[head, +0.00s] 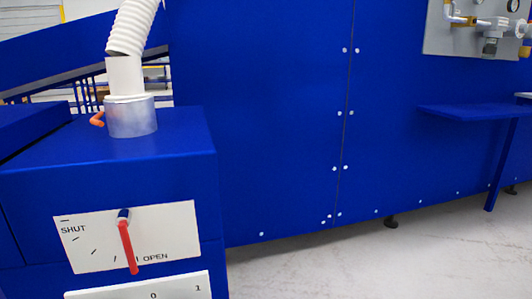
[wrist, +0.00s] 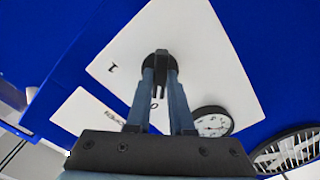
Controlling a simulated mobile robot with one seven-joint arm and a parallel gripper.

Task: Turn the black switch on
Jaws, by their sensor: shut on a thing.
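The black switch (wrist: 160,58) is a round knob with a raised grip on a white plate (wrist: 205,60) in the wrist view. The plate carries the marks 1 and 0. My gripper (wrist: 161,78) is shut on the switch, with one blue-grey finger on each side of its grip. The fingers partly hide the knob, so its exact pointing direction is hard to tell. In the head view only the upper strip of the 0/1 plate (head: 180,288) shows at the bottom edge; the switch and my gripper are out of that picture.
A red lever (head: 128,248) on the SHUT/OPEN plate (head: 175,235) sits just above the switch plate, pointing near OPEN. In the wrist view, a round gauge (wrist: 212,122) and a dark grille (wrist: 288,150) lie at the right. Open floor (head: 400,265) shows right of the blue cabinet.

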